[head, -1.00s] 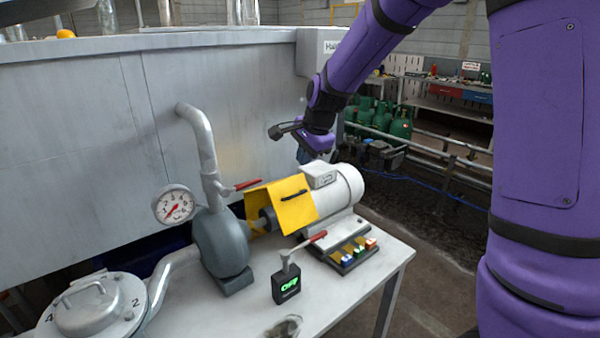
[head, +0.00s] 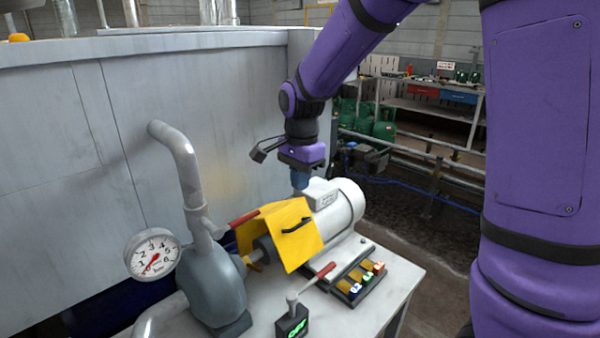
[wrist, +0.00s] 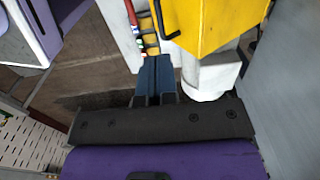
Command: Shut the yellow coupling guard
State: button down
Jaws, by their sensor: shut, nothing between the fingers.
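The yellow coupling guard (head: 302,248) stands between the grey pump (head: 212,285) and the white motor (head: 340,205). Its panel with the black handle (head: 296,225) slopes out to the front, and part of the coupling (head: 262,250) shows under its left edge. My gripper (head: 299,181) is shut and empty, pointing down just behind the guard's top edge, near the box on the motor. In the wrist view the shut fingers (wrist: 155,70) lie below the guard (wrist: 215,22) and its handle (wrist: 162,22), with no clear contact.
A red-handled lever (head: 243,218) stands left of the guard. A second red lever (head: 318,275) and a button panel (head: 362,283) are in front of the motor. A pressure gauge (head: 152,254) is at the left. A grey tank wall (head: 90,150) rises behind.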

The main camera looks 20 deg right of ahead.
aim_at(300, 216)
notch_tip(300, 216, down, 10)
jog(key=shift+r, duration=0.15)
dwell(0.6)
